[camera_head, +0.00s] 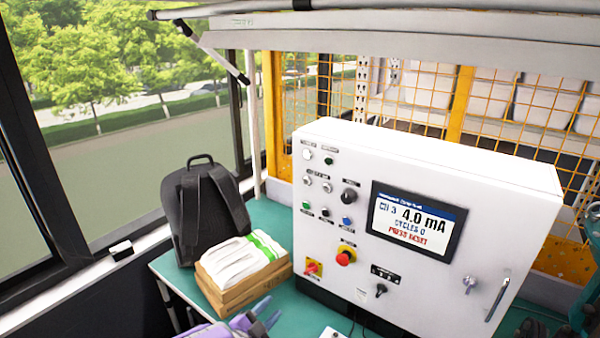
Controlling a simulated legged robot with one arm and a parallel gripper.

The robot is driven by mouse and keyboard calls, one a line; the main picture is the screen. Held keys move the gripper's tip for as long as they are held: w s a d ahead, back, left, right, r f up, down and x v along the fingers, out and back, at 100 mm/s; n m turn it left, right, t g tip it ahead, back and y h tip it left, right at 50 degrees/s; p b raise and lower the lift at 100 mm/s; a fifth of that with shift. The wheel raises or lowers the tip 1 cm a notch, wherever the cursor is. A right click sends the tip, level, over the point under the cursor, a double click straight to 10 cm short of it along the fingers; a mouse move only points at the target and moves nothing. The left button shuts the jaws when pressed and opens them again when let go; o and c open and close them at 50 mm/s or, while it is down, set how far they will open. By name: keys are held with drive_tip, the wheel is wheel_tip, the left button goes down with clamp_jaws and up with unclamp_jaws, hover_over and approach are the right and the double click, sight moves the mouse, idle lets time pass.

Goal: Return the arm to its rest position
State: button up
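My gripper (274,306) shows at the bottom edge of the view, left of centre, with a purple body and two blue-grey fingers. The fingers are apart with nothing seen between them. It is in front of the cardboard box and to the left of the white control cabinet (330,215), apart from the cabinet's front panel. The rest of my arm is mostly cut off by the lower edge. The cabinet screen (412,220) reads 4.0 mA, cycles 0 and a red line that looks like "press reset".
A green table (268,215) carries the cabinet, a black backpack (200,215) and a cardboard box (225,298) with white cloth-like items (240,258). The cabinet front has a red knob (346,256), switches and a handle (497,299). Yellow mesh (520,130) stands behind.

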drive_tip(key=w+a+r+n+g+y, duration=0.3)
drive_tip(key=w+a+r+n+y, duration=0.25)
drive_tip(key=r+y, duration=0.35)
drive_tip(key=s+d+r+n+g+y, duration=0.3)
drive_tip(key=s+r+n+g+y, duration=0.15)
drive_tip(key=s+r, duration=0.4)
drive_tip(key=s+d+n+g+h, duration=0.1)
drive_tip(key=s+d+n+g, duration=0.1)
drive_tip(key=s+d, duration=0.7)
drive_tip(key=s+d+n+g+h, duration=0.1)
drive_tip(key=s+d+g, duration=0.3)
drive_tip(key=s+d, duration=0.5)
drive_tip(key=s+d+n+g+h, duration=0.2)
drive_tip(key=s+d, duration=0.7)
drive_tip(key=s, duration=1)
drive_tip(key=shift+s+d+r+n+g, duration=0.15)
drive_tip(key=shift+r+n+g, duration=0.2)
drive_tip(key=shift+g, duration=0.2)
drive_tip(key=shift+c, duration=0.3)
